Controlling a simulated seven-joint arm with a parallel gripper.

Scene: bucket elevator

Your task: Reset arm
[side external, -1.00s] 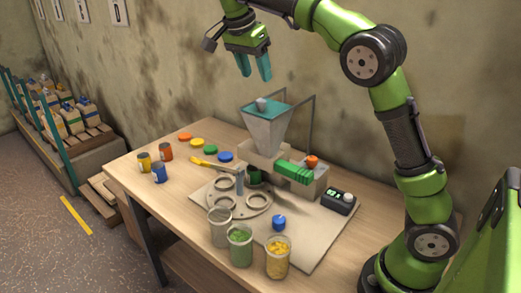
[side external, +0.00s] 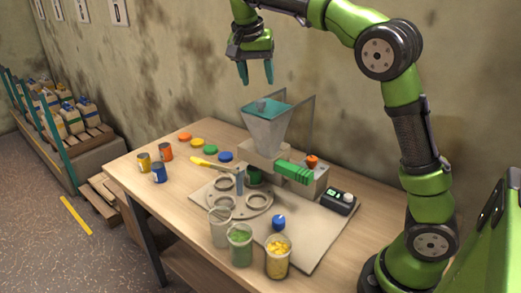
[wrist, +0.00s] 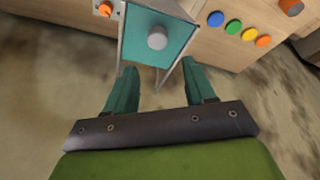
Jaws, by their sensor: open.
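My gripper (side external: 256,72) is open and empty, raised above the table in the side external view. Its teal fingers point down over the hopper (side external: 266,130), with a clear gap between them and its teal lid (side external: 276,108). In the wrist view my gripper (wrist: 155,80) spreads its two fingers on either side below the teal lid (wrist: 157,57) and its grey knob (wrist: 157,38). Nothing is between the fingers.
The table (side external: 137,163) holds a round plate with rings (side external: 244,212), clear containers (side external: 278,258), a blue knob (side external: 278,222), coloured discs (side external: 211,150), small jars (side external: 159,172) and a display box (side external: 339,202). A wall stands behind. The air around my gripper is clear.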

